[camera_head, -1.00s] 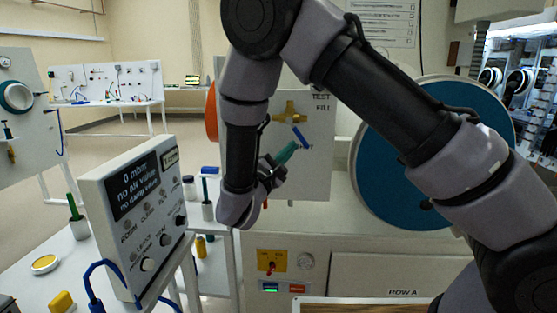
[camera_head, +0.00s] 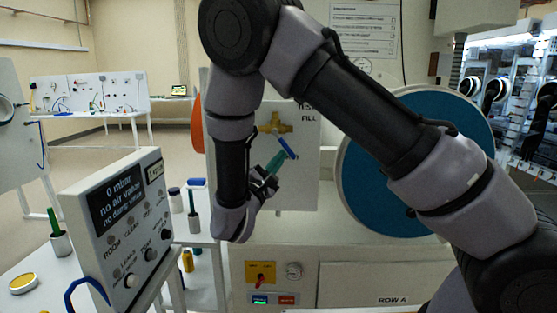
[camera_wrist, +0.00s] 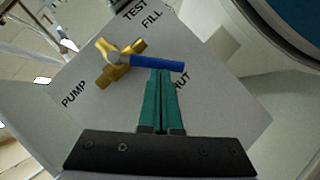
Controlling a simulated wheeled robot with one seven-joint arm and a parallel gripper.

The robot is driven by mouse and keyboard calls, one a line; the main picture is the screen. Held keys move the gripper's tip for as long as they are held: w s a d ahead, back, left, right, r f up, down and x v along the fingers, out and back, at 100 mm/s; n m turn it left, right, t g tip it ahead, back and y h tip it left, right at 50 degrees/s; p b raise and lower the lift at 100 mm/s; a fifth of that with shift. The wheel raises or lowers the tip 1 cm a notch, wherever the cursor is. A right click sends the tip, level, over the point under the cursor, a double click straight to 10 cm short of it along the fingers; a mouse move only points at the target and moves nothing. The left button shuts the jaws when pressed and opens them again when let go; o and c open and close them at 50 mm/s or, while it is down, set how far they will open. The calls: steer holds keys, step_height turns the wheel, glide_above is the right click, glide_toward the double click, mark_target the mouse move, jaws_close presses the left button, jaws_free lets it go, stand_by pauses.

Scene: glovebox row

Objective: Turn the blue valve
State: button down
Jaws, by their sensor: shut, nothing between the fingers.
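The blue valve handle (camera_head: 289,149) sits on a brass valve body (camera_head: 268,128) on a pale panel marked TEST and FILL. In the wrist view the blue handle (camera_wrist: 157,62) points right from the brass body (camera_wrist: 110,62), between the words PUMP, FILL and a partly covered label ending in UT. My gripper (camera_head: 280,156) has green fingers. In the wrist view the gripper (camera_wrist: 159,75) is shut and empty, its fingertips just below the middle of the blue handle. I cannot tell whether they touch it.
A grey box with a black display (camera_head: 117,200) and knobs stands at the lower left. A large blue round door (camera_head: 385,180) is to the right of the panel. A yellow switch plate (camera_head: 260,273) is below. White tables with small items stand on the left.

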steer(key=shift+d+n, duration=0.1)
steer(key=shift+n, duration=0.2)
steer(key=shift+d+r+n+t+y, duration=0.15)
steer(key=shift+d+n+t+y, duration=0.25)
steer(key=shift+n, duration=0.3)
steer(key=shift+d+r+n+t+y, duration=0.15)
steer(key=shift+d+n+t+y, duration=0.15)
steer(key=shift+n+t, duration=0.3)
steer(key=shift+d+r, duration=1.5)
steer(key=shift+d, duration=0.05)
steer(key=shift+r, duration=0.1)
steer(key=s+f, duration=0.9)
steer(key=shift+f, duration=0.3)
